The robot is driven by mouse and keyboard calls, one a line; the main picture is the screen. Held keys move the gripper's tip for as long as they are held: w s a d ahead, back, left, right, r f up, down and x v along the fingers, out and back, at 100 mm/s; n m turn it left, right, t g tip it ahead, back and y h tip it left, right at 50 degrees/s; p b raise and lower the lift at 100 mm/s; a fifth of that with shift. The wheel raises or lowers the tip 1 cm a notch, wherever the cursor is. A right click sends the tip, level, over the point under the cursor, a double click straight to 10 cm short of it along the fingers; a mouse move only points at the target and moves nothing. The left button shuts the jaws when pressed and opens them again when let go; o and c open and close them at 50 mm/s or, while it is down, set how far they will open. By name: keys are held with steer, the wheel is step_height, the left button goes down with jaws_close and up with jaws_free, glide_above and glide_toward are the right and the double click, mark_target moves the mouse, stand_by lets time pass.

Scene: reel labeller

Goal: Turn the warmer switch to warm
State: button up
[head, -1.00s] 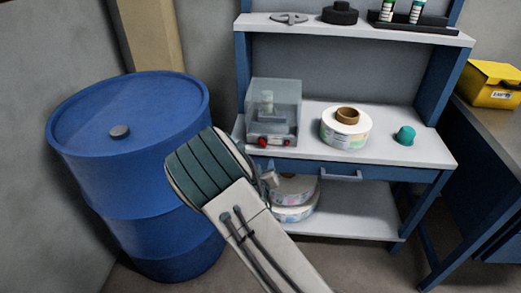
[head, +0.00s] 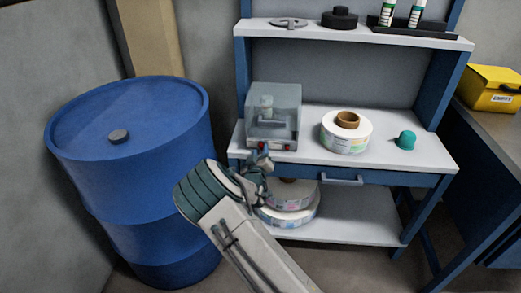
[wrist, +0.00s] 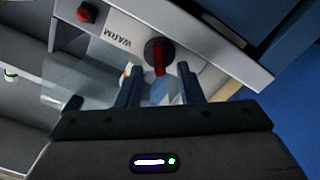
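The reel labeller (head: 272,112), a box with a clear cover, stands on the left of the middle shelf, with small red controls low on its front. In the wrist view, a dark round switch with a red bar (wrist: 158,57) sits on its pale front panel, beside an upside-down "WARM" label (wrist: 117,38). The bar points down in that picture. A second red knob (wrist: 88,12) is at upper left. My gripper (wrist: 158,78) is open, its two fingers apart, just short of the switch and roughly lined up with it. In the head view my gripper (head: 258,163) is just below the labeller's front.
A label reel (head: 346,132) and a teal dome (head: 405,140) stand right of the labeller. More reels (head: 290,207) lie on the lower shelf, behind my arm. A blue drum (head: 130,150) stands at left. The drawer handle (head: 342,181) projects from the shelf front.

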steer(key=shift+w, duration=1.15)
jaws_close()
